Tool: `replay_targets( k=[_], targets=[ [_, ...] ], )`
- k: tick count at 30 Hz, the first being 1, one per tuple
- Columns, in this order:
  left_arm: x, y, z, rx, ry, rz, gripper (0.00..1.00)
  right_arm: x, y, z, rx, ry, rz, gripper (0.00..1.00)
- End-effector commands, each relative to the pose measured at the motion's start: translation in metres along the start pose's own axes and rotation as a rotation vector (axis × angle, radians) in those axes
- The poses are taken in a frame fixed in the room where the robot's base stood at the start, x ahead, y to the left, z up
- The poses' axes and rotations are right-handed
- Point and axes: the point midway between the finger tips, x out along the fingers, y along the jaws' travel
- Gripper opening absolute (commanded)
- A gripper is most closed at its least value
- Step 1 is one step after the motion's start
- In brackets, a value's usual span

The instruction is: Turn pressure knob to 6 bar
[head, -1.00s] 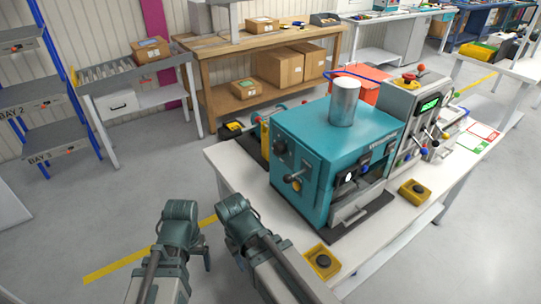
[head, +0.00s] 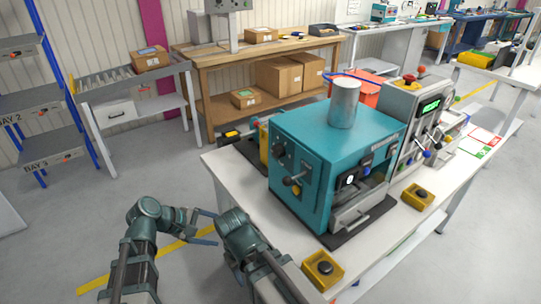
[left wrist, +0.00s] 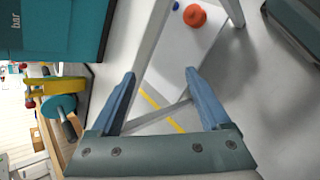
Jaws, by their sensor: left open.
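The teal machine (head: 330,150) stands on the white table. Its left face carries a dark round knob (head: 280,148) and a lever with a yellow ball (head: 288,181); I cannot read a setting on either. A small round gauge (head: 350,180) is on its front. My left gripper (head: 212,228) is open and empty, left of the table and apart from the machine, its fingers pointing right. In the left wrist view, its two blue fingers (left wrist: 160,78) are spread with nothing between them. A teal panel marked "bar" (left wrist: 50,28) shows at upper left there. My right gripper is not visible.
My right arm (head: 240,238) stands close beside the left gripper. Yellow boxes with black buttons (head: 323,269) sit along the table's front edge. A grey machine with a green display (head: 430,106) stands right of the teal one.

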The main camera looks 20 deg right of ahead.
Motion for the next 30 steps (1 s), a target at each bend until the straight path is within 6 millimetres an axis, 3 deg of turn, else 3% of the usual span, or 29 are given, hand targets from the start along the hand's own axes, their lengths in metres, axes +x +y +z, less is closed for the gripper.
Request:
replay_targets(
  k=[1,6,12,16,22,30],
  targets=[
    [0.002,0.026,0.006,-0.120,-0.063,0.081,0.80,0.000,0.000,0.000,0.000,0.000,0.000,0.50],
    [-0.013,0.101,0.033,-0.543,-0.332,0.303,0.80,0.000,0.000,0.000,0.000,0.000,0.000,0.50],
    [-0.039,0.154,0.046,-0.867,-0.598,0.410,0.80,0.000,0.000,0.000,0.000,0.000,0.000,0.50],
    [-0.048,0.167,0.049,-0.958,-0.682,0.427,0.80,0.000,0.000,0.000,0.000,0.000,0.000,0.50],
    [-0.049,0.171,0.050,-0.979,-0.703,0.430,0.80,0.000,0.000,0.000,0.000,0.000,0.000,0.50],
    [-0.023,0.194,0.062,-0.975,-0.703,0.427,0.80,0.000,0.000,0.000,0.000,0.000,0.000,0.50]
  ],
)
